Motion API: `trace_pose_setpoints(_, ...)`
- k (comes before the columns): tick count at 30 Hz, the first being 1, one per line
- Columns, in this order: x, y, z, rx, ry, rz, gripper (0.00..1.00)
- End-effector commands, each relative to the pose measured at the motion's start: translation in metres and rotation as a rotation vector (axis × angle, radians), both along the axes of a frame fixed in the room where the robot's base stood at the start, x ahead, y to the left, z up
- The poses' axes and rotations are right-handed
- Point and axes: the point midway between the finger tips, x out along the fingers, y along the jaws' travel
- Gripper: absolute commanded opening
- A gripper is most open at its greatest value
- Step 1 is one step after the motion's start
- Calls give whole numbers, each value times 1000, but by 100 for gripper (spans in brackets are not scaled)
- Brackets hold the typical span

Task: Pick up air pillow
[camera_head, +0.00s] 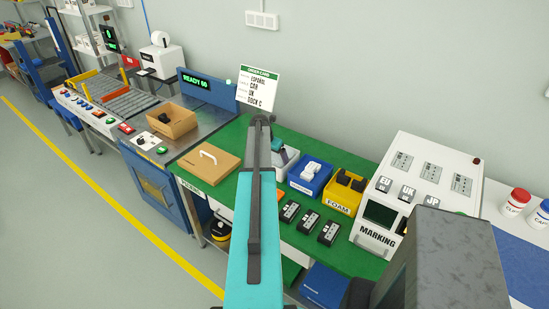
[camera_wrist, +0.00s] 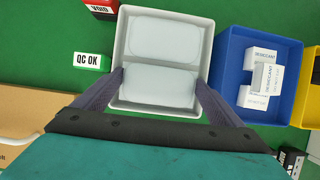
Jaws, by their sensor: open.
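Two pale, whitish air pillows fill a white bin (camera_wrist: 121,40) in the wrist view, one behind the other. The nearer air pillow (camera_wrist: 158,87) lies between the two dark fingers of my gripper (camera_wrist: 158,82), which are spread apart at the bin's left and right sides. The farther air pillow (camera_wrist: 163,37) lies clear of the fingers. Whether the fingers touch the near pillow I cannot tell. In the head view my teal arm hides most of the white bin (camera_head: 292,158) and the pillows.
Right of the white bin stands a blue bin (camera_wrist: 225,58) with desiccant boxes, then a yellow foam bin (camera_head: 340,201). A QC OK block (camera_wrist: 91,62) and a red VOID block (camera_wrist: 101,5) stand to the left. A cardboard box (camera_head: 209,163) lies left of my arm.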

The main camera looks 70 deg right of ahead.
Motion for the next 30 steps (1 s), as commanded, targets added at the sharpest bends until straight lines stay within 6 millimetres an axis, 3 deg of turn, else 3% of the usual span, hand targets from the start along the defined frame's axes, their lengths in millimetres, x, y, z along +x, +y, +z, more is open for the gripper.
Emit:
trace_pose_setpoints(18,-1,-1,-2,0,0,0,91)
trace_pose_setpoints(23,-1,-1,-2,0,0,0,65)
trace_pose_setpoints(30,-1,-1,-2,0,0,-1,64)
